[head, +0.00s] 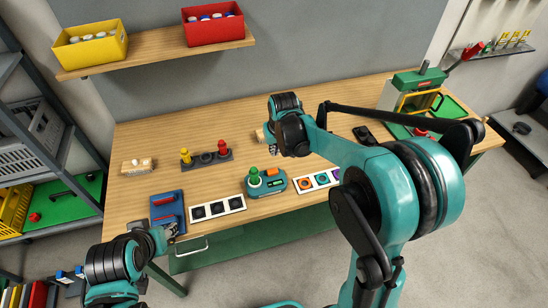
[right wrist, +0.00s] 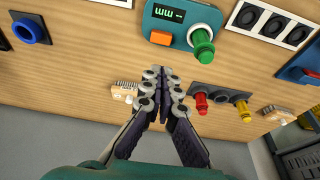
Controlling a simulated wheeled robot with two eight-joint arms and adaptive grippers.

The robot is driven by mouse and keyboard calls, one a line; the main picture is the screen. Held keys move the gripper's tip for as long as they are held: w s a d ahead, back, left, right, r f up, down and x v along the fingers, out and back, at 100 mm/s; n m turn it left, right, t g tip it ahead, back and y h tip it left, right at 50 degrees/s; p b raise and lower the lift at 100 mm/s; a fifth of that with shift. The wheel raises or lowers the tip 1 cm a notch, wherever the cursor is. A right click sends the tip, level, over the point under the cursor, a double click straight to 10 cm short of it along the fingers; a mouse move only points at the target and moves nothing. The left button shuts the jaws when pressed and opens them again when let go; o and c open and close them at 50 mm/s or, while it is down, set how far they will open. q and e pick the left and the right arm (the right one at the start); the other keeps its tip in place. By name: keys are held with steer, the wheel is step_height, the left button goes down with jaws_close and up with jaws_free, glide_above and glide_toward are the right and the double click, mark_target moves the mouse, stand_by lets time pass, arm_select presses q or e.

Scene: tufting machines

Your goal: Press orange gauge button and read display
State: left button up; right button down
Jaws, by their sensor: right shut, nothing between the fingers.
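The teal gauge (head: 265,184) sits on the wooden bench near its front edge, with a green knob on its left side. In the right wrist view, the gauge (right wrist: 158,13) shows its orange button (right wrist: 161,38) beside the green knob (right wrist: 203,43). The dark display (right wrist: 169,14) shows light marks that I cannot read surely. My right gripper (right wrist: 163,84) is shut and empty over the bench, apart from the button; in the head view its fingers are mostly hidden behind the wrist. My left gripper (head: 172,231) is by the blue box's front edge; its jaw state is unclear.
The blue box (head: 167,205) and a white three-hole panel (head: 217,208) lie left of the gauge. A panel with coloured rings (head: 306,183) lies right. Red and yellow knobs (head: 206,158) stand behind. A green press (head: 415,92) stands at the back right.

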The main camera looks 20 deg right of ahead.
steer(key=b, duration=0.3)
glide_toward(273, 172)
steer(key=x, duration=0.2)
steer(key=w+x, duration=0.1)
steer(key=x, duration=0.2)
steer(key=shift+w+a, duration=0.1)
steer(key=shift+w, duration=0.1)
steer(key=shift+f, duration=0.75)
step_height(273, 172, down, 2)
steer(key=shift+s+f+b, duration=0.15)
steer(key=shift+f+b, duration=0.05)
steer(key=shift+b, duration=0.9)
steer(key=shift+s+a+r, duration=0.1)
steer(key=shift+s+r, duration=0.1)
steer(key=shift+s, duration=0.1)
steer(key=shift+w+f, duration=0.1)
